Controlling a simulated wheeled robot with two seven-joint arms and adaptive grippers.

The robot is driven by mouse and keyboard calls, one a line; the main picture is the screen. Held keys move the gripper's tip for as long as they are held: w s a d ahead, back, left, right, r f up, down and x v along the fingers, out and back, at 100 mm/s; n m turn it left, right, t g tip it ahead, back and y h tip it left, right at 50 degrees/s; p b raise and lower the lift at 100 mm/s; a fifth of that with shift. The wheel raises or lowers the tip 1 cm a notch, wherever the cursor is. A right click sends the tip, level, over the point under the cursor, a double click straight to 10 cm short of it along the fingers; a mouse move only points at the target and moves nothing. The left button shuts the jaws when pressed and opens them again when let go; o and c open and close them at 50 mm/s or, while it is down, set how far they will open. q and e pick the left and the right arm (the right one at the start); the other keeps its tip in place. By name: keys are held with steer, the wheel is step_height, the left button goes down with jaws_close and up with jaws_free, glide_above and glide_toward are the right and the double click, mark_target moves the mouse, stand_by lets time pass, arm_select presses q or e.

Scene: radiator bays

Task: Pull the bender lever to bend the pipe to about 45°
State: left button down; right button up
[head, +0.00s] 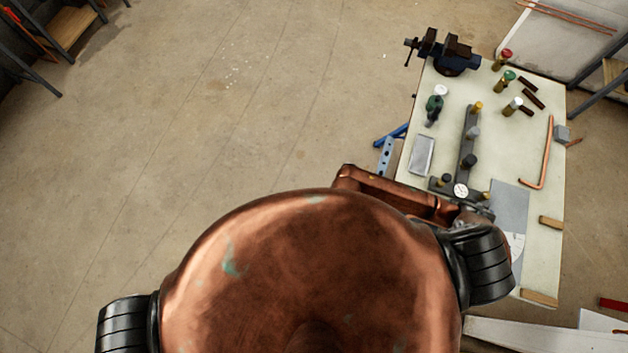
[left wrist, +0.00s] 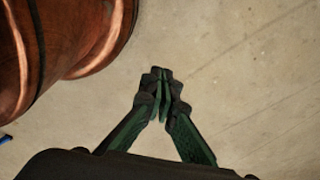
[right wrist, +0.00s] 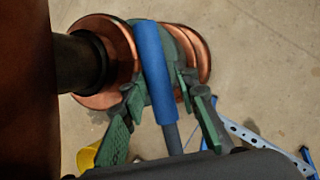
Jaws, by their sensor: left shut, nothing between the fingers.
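In the right wrist view, a lever with a blue grip (right wrist: 152,60) on a grey rod runs between the fingers of my right gripper (right wrist: 160,60). Part of a blue stand with a perforated strip (right wrist: 245,135) is to the right. The head view shows a blue part (head: 390,135) and perforated strip beside the table. The bender's head and the pipe in it are hidden. My left gripper (left wrist: 161,85) is shut and empty over bare floor. Neither gripper shows in the head view.
A table (head: 430,90) at the right carries a vise (head: 450,50), a dark bar with fittings (head: 468,145), several knobbed parts and a bent copper pipe (head: 545,150). A yellow object (right wrist: 88,155) is low in the right wrist view. The floor at left is clear.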

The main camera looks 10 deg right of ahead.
steer(key=shift+s, duration=0.2)
steer(key=c, duration=0.3)
steer(key=shift+w, duration=0.1)
jaws_close()
steer(key=shift+n+g, duration=0.3)
steer(key=shift+n, duration=0.5)
steer(key=shift+s+r+b, duration=0.1)
steer(key=shift+s+b, duration=0.45)
steer(key=shift+s, duration=1.75)
